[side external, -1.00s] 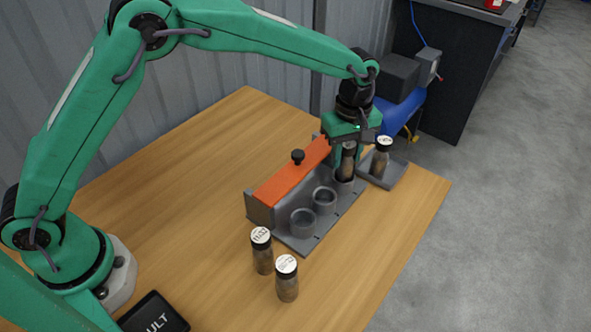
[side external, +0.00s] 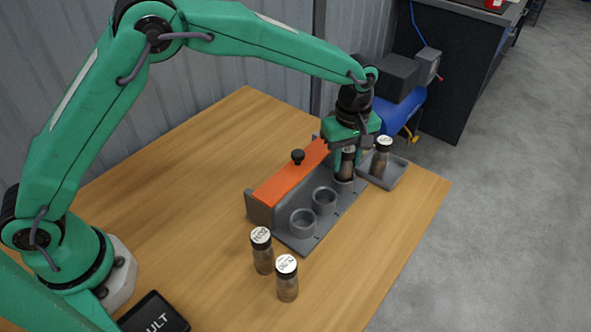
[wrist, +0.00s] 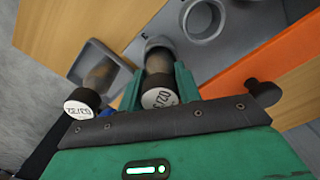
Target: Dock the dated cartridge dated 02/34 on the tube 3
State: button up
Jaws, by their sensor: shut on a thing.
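My gripper (side external: 345,165) is shut on a dark-capped cartridge (side external: 347,163) at the farthest tube of the rack; the cartridge is upright. In the wrist view the held cartridge (wrist: 158,66) sits between the two fingers. Its white cap label reads 02/ and part of the rest is hidden by the gripper. Its lower end is at the far tube's ring (side external: 343,185), seeming to be inside it; how deep I cannot tell. The middle tube (side external: 324,200) and near tube (side external: 303,222) are empty. I cannot read the tube numbers.
A cartridge labelled 03/32 (wrist: 82,107) stands in a grey tray (side external: 396,175) right beside the gripper. Two more cartridges (side external: 262,250) (side external: 287,278) stand on the table in front. The rack's orange top (side external: 290,176) has a black knob (side external: 298,156).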

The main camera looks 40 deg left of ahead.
jog(key=o, duration=0.9)
jog(key=shift+r, duration=0.1)
jog(key=shift+r, duration=5.4)
